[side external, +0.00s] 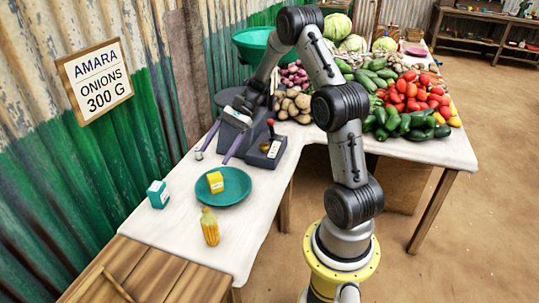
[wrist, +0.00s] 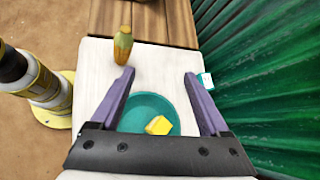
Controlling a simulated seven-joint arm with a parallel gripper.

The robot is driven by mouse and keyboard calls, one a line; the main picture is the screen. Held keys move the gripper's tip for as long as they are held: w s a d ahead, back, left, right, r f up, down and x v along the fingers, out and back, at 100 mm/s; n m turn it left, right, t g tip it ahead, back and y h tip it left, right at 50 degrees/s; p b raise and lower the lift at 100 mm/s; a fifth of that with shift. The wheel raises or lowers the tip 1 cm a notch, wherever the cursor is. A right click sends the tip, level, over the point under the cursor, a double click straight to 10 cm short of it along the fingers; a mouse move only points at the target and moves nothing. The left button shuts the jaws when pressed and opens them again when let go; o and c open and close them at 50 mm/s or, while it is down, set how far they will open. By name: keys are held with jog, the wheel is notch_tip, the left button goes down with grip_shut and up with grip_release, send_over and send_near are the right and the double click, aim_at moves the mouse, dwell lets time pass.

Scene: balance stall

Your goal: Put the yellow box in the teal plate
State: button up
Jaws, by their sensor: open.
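The yellow box (side external: 215,182) rests inside the teal plate (side external: 236,190) on the white tabletop, a little left of the plate's middle in the side view. In the wrist view the yellow box (wrist: 159,126) lies on the teal plate (wrist: 150,103), between my finger lines and near the gripper's dark crossbar. My gripper (side external: 216,142) is open and empty, above the table and behind the plate in the side view. Its two purple fingers are spread wide in the wrist view (wrist: 160,76). The crossbar hides the near part of the plate there.
A teal and white box (side external: 158,194) stands left of the plate. A yellow bottle-like item (side external: 210,227) stands in front of it. A dark scale (side external: 258,145) with a green pan (side external: 256,45) stands behind, near piled vegetables (side external: 405,100). A corrugated wall (side external: 60,180) borders the left.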

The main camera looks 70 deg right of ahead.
jog(key=s+a+r+n+g+h, duration=0.2)
jog(key=s+a+r+n+h, duration=0.4)
jog(key=s+a+r+n, duration=0.6)
jog(key=s+a+r+n+t+h, duration=0.2)
jog(key=s+n, duration=0.4)
jog(key=s, duration=0.3)
jog(key=shift+s+a+t+h, duration=0.2)
jog(key=shift+a+t+h, duration=0.45)
jog(key=shift+t, duration=0.25)
